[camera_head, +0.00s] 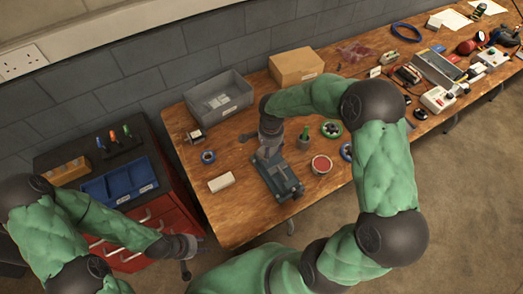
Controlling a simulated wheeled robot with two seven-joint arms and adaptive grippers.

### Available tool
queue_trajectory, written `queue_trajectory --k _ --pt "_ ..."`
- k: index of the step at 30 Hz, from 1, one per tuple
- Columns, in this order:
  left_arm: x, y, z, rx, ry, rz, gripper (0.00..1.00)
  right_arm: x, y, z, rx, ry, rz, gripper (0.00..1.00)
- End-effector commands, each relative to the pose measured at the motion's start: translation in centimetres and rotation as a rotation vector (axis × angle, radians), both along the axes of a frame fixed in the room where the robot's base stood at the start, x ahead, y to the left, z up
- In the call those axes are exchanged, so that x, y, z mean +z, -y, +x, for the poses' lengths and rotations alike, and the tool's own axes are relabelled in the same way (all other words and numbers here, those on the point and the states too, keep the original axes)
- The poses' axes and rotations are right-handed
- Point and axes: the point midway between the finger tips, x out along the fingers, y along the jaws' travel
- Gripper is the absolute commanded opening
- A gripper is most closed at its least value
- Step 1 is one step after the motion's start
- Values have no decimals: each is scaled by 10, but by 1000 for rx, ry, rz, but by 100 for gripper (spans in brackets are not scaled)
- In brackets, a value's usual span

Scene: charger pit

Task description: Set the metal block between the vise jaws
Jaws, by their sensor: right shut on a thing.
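A grey-blue vise (281,180) lies on the wooden workbench near its front edge. My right gripper (267,153) reaches down over the vise's back end, shut on a small grey thing, apparently the metal block. The block is mostly hidden by the gripper, and I cannot tell whether it touches the jaws. My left gripper (186,268) hangs low in front of the red drawer cabinet, away from the workbench top. It is too small and dark to show whether it is open.
On the workbench (235,225), a white block (221,182) lies left of the vise, and a red-topped tin (321,165) and green pot (304,136) stand right. A grey bin (218,98) and cardboard box (296,66) stand behind. The front left corner is clear.

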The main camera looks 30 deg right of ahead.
Motion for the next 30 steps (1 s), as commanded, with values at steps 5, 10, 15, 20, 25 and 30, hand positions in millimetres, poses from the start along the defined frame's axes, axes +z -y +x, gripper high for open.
queue_trajectory --k 5,10,15,20,25,30 --pt "-2 0 0 0 0 0 40 -4 13 -2 -182 1 -1 16" --pt "-3 0 0 0 0 0 40 -6 16 -3 -243 1 -1 16" --pt "-7 0 0 0 0 0 40 -11 16 -3 -246 0 -1 16" --pt "-13 0 0 0 0 0 40 -22 16 -3 -244 0 -1 16" --pt "-21 0 0 0 0 0 40 -36 16 -3 -244 0 -1 16" --pt "-27 0 0 0 0 0 40 -47 16 -3 -245 0 -1 16"
